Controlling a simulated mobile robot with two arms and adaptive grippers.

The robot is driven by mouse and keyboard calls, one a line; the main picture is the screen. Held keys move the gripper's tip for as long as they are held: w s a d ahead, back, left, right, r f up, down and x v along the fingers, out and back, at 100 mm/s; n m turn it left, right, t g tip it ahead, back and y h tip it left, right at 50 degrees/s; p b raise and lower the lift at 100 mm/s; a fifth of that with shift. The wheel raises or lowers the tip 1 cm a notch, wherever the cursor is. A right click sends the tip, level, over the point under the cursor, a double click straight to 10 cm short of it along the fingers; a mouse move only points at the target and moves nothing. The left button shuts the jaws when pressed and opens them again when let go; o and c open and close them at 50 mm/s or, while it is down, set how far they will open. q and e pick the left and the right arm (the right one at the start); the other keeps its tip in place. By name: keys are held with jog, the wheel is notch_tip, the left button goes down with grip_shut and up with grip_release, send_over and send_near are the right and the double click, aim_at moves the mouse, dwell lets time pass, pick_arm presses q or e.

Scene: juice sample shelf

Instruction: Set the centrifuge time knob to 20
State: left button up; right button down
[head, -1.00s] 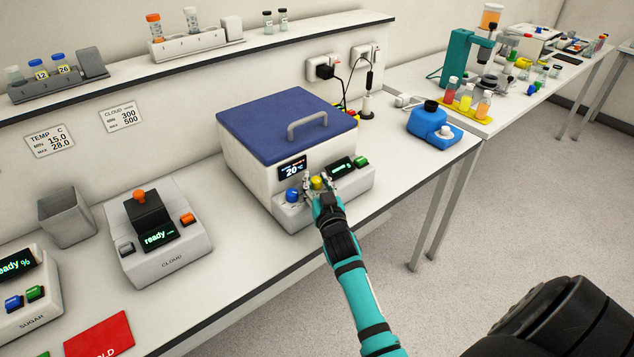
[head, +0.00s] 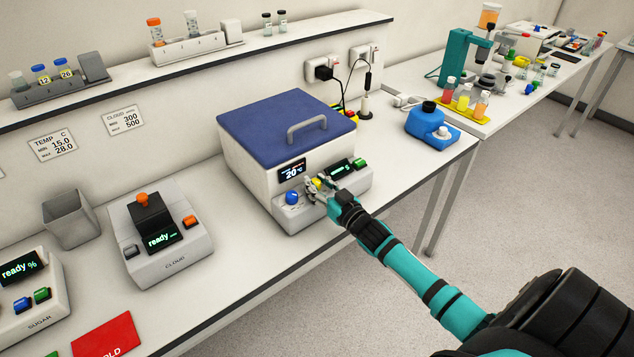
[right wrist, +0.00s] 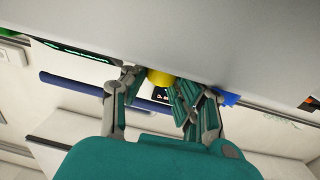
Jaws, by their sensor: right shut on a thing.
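The centrifuge (head: 262,178) is a white box with a blue lid (head: 285,122), standing on the bench. Its front has a blue knob (head: 292,197), a yellow knob (head: 317,183) and a green button (head: 361,164). A display (head: 292,170) above the blue knob reads 20 with a degree mark. My right gripper (head: 318,187) is shut on the yellow knob, which also shows between the fingers in the right wrist view (right wrist: 160,77). My left gripper is not in view.
A cloud meter (head: 160,240) and a grey bin (head: 72,218) stand left of the centrifuge. A blue device (head: 432,122) is on its right. The bench's front edge runs below my right arm. A red card (head: 105,335) lies at front left.

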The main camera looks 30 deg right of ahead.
jog(key=shift+d+n+y+b, duration=0.2)
jog(key=shift+n+y+b, duration=0.15)
jog(key=shift+n+y, duration=0.8)
jog(key=shift+y, duration=0.45)
jog(key=shift+r, duration=0.1)
jog(key=c, duration=1)
grip_release()
jog(key=v, duration=1.2)
jog(key=shift+r, duration=0.15)
